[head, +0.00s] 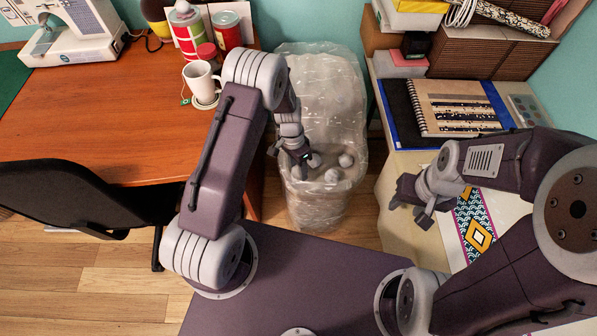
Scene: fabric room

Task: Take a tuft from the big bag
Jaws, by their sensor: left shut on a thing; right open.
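The big bag (350,105) is a clear plastic bag standing on the floor between the two tables, filled with white stuffing. Several small white tufts show near its front, among them one tuft (346,160) and another tuft (332,175). My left gripper (306,162) reaches down over the bag's front left part. It is shut on a white tuft (315,160) at its fingertips, partly hidden by the gripper. I cannot tell whether this tuft is clear of the stuffing. My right gripper (412,208) is open and empty over the pale right table.
The wooden desk (110,125) at left holds a white mug (201,82), tins and a sewing machine (72,32). A black chair (75,190) stands in front. The right table (400,170) holds a notebook (455,108) and patterned fabric (475,225).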

